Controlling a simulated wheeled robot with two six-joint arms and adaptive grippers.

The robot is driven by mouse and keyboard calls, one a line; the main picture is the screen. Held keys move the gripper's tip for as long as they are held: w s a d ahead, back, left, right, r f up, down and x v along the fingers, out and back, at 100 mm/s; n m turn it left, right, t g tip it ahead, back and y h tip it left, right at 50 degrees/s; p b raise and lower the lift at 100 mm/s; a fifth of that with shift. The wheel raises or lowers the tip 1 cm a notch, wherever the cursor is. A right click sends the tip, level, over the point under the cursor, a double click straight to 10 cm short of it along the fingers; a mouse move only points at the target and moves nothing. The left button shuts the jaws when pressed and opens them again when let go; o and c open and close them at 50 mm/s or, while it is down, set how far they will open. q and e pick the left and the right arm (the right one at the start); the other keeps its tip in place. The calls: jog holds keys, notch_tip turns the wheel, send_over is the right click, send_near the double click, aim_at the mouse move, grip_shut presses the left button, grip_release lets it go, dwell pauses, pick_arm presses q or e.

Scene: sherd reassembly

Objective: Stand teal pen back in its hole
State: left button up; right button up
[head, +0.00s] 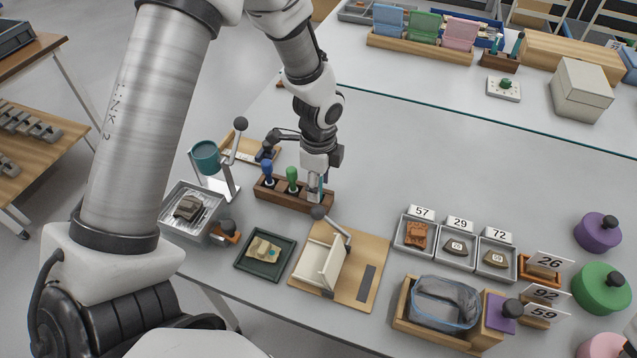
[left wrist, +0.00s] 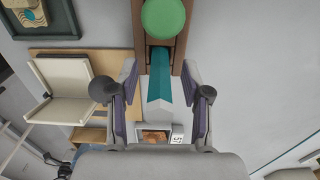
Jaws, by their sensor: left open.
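The brown wooden pen rack (head: 265,190) stands on the table, with a blue pen (head: 267,172) and a green-topped pen (head: 292,176) upright in it. My left gripper (head: 315,190) points down over the rack's right end. In the left wrist view my left gripper (left wrist: 160,82) is open, its fingers on either side of the teal pen (left wrist: 160,60), apart from it as far as I can see. The teal pen is at the rack's end beside the green top (left wrist: 165,17). My gripper mostly hides it in the head view; I cannot tell how deep it sits.
A wooden board with a cream tilted holder (head: 319,263) and a dark green tray (head: 265,255) lie in front of the rack. A teal cup on a stand (head: 206,157) is to its left. Grey sherd trays (head: 415,236) stand to the right.

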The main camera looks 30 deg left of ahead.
pick_arm(q)
notch_tip(320, 180, up, 12)
jog(key=shift+f, duration=0.2)
dwell(0.4)
